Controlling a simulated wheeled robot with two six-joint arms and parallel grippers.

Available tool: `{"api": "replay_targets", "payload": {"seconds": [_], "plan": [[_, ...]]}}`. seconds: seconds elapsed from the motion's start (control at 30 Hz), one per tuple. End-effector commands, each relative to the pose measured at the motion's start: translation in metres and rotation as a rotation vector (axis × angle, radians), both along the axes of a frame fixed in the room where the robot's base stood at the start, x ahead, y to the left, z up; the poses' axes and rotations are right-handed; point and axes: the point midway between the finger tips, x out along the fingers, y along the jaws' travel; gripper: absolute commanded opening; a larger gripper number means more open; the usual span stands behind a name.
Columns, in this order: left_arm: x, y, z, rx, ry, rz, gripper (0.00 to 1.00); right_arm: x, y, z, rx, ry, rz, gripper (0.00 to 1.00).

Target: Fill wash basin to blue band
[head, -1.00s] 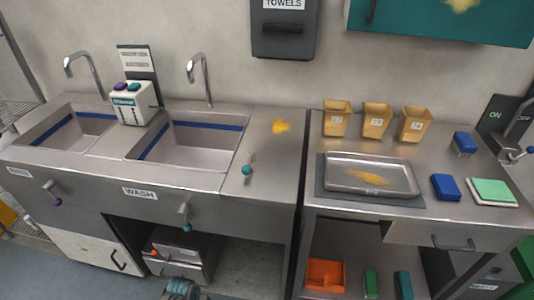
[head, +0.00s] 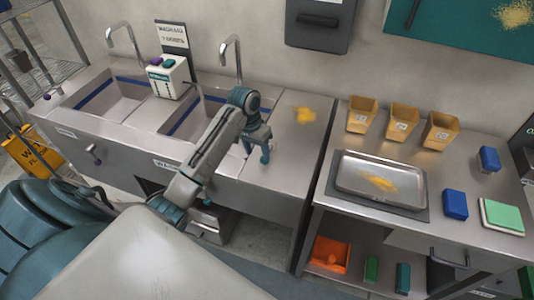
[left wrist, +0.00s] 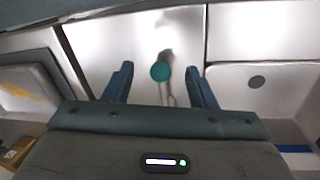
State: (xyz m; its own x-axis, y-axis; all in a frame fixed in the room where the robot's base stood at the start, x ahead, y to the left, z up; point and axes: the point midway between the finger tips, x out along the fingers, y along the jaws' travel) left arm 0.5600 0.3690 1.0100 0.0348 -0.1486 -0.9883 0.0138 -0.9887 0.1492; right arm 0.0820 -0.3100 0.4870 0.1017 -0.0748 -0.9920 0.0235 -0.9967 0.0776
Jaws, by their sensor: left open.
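The wash basin (head: 182,126) is the right one of two steel sinks, with a blue band around its inner wall. A tall tap (head: 232,60) stands behind it. In the left wrist view part of the basin (left wrist: 230,85) shows its drain and no visible water. A lever with a round teal knob (left wrist: 160,72) stands on the counter right of the basin. My left gripper (head: 256,154) is over that counter, open, and it also shows in the left wrist view (left wrist: 159,80) with the knob between its fingers; contact is not clear. My arm hides part of the basin and its front.
Left of it is a second basin (head: 112,100) with its own tap. A white dispenser (head: 169,78) stands between them. A table at right holds a steel tray (head: 350,174) and several tan bins (head: 403,118).

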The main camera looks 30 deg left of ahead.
Motion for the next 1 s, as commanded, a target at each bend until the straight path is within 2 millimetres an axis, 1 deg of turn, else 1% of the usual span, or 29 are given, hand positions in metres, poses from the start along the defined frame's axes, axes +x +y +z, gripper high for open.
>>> {"api": "replay_targets", "payload": {"seconds": [0.03, 0.13, 0.2, 0.3, 0.37, 0.5, 0.57, 0.6, 0.8, 0.9, 1.0], "plan": [[0.010, 0.006, 0.014, -0.008, 0.004, 0.007, 0.52, 0.000, 0.000, 0.002, 0.000, 0.000, 0.000, 0.36], [0.022, 0.015, 0.033, -0.030, 0.019, 0.014, 0.52, 0.000, 0.000, 0.003, 0.000, 0.000, 0.000, 0.36], [0.027, 0.018, 0.041, -0.039, 0.024, 0.018, 0.52, 0.000, 0.000, 0.003, 0.000, 0.000, 0.000, 0.36], [0.029, 0.020, 0.042, -0.046, 0.032, 0.020, 0.52, -0.001, 0.000, 0.000, 0.000, 0.000, 0.000, 0.36], [0.030, 0.019, 0.036, -0.047, 0.033, 0.020, 0.52, -0.001, 0.000, -0.004, 0.000, 0.000, 0.000, 0.36], [0.029, 0.015, 0.012, -0.047, 0.032, 0.020, 0.52, -0.001, 0.000, -0.020, 0.000, 0.000, 0.000, 0.36], [0.029, 0.012, 0.009, -0.048, 0.036, 0.021, 0.52, -0.001, 0.000, -0.006, 0.000, 0.000, 0.000, 0.36], [0.029, 0.010, 0.002, -0.048, 0.036, 0.021, 0.52, -0.001, 0.000, -0.003, 0.000, 0.000, 0.000, 0.36], [0.029, 0.003, -0.034, -0.047, 0.035, 0.019, 0.52, -0.001, 0.000, 0.009, 0.000, 0.000, 0.000, 0.36], [0.029, 0.001, -0.047, -0.046, 0.033, 0.021, 0.52, -0.001, 0.000, 0.012, 0.000, 0.000, 0.000, 0.36], [0.030, 0.000, -0.056, -0.046, 0.032, 0.020, 0.52, -0.001, 0.000, 0.014, 0.000, 0.000, 0.000, 0.36]]}}
